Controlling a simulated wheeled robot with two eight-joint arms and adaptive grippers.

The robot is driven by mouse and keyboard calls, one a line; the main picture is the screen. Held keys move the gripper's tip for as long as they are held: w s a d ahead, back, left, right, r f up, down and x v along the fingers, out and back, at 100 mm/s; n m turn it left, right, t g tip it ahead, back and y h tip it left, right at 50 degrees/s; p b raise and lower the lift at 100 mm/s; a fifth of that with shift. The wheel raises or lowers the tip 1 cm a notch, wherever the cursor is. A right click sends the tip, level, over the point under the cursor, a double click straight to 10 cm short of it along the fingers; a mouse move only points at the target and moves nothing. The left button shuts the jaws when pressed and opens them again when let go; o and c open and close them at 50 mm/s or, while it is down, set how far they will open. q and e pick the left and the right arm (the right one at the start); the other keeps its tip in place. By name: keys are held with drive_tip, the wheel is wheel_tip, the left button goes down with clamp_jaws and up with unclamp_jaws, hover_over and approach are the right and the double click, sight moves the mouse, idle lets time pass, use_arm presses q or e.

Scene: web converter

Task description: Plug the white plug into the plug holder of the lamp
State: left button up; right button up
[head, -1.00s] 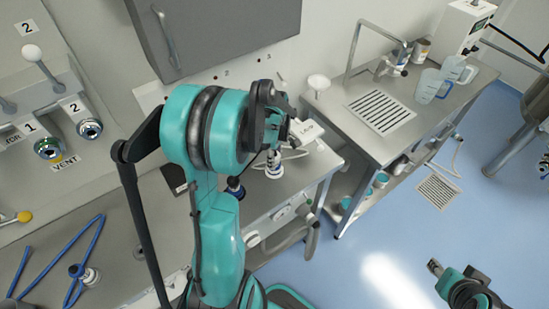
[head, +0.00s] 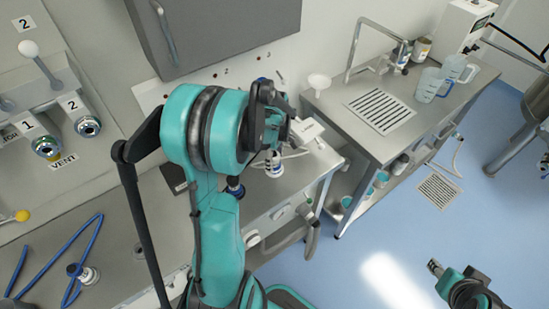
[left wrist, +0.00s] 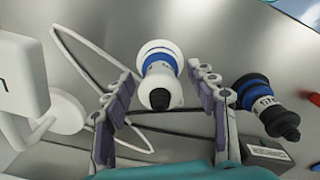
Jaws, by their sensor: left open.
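The white plug (left wrist: 160,72), with a blue ring and a black tip, stands between the spread fingers of my left gripper (left wrist: 162,112) in the left wrist view. The fingers are open and not visibly closed on it. In the head view the white plug (head: 274,168) is on the steel worktop below my left gripper (head: 268,140). The white lamp (head: 306,130) stands just right of it and shows partly at the left wrist view's left edge (left wrist: 22,85). I cannot make out the plug holder clearly. My right gripper (head: 436,268) is at the lower right over the floor.
A black-and-blue plug (left wrist: 266,104) is close to the right finger. A white cable (left wrist: 85,42) loops between lamp and plug. A grey cabinet (head: 215,35) hangs above.

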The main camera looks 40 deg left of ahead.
use_arm(q)
drive_tip(key=shift+r, duration=0.15)
wheel_tip(320, 180, up, 12)
idle(0.3)
idle(0.4)
drive_tip(key=shift+d+m, duration=0.3)
drive_tip(key=s+d+f+m+t+b, duration=0.2)
drive_tip(key=s+d+m+t, duration=0.1)
drive_tip(key=d+m, duration=0.6)
drive_tip(key=s+d+f+m+t+b, duration=0.2)
drive_tip(key=s+d+m, duration=0.4)
drive_tip(key=d+m, duration=0.4)
drive_tip(key=shift+f+m+t+b, duration=0.25)
drive_tip(key=shift+m+t+b, duration=0.45)
drive_tip(key=shift+t, duration=0.4)
